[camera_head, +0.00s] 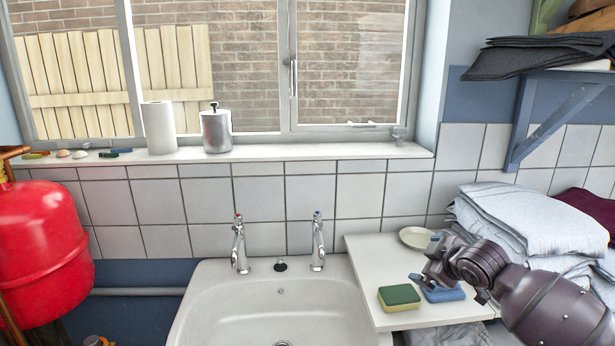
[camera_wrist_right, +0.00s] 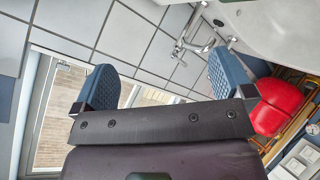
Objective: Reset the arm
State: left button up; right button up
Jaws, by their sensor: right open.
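My right arm (camera_head: 548,305) comes in from the right. My right gripper (camera_head: 425,284) is above the white board beside the sink. In the right wrist view, its two blue-grey fingers stand wide apart (camera_wrist_right: 163,76), with only wall tiles and window behind the gap, so it is open and empty. A blue piece under the gripper in the head view is partly hidden; I cannot tell whether it is a sponge or a finger. My left gripper is not in view.
A green and yellow sponge (camera_head: 399,297) and a small dish (camera_head: 416,238) lie on the board (camera_head: 365,259). The sink (camera_head: 262,306) with two taps is to the left. Folded towels (camera_head: 535,222) are at right, below a shelf bracket (camera_head: 555,125). A red tank (camera_head: 40,250) stands far left.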

jog(key=s+a+f+m+t+y, duration=0.1)
jog(key=s+a+f+m+t, duration=0.1)
jog(key=s+f, duration=0.35)
jog(key=s+a+f+m+t, duration=0.2)
jog(key=s+f+m, duration=0.15)
jog(key=s, duration=0.35)
jog(key=s+d+f+m+g+h, duration=0.1)
jog(key=s+d+f+m+h, duration=0.1)
jog(key=s+f, duration=0.7)
jog(key=s+d+f+m+g+h, duration=0.2)
jog(key=s+f, duration=0.7)
jog(key=s, duration=0.7)
jog(key=shift+s+m+g, duration=0.25)
jog(key=shift+m+g, duration=0.05)
jog(key=shift+m, duration=0.35)
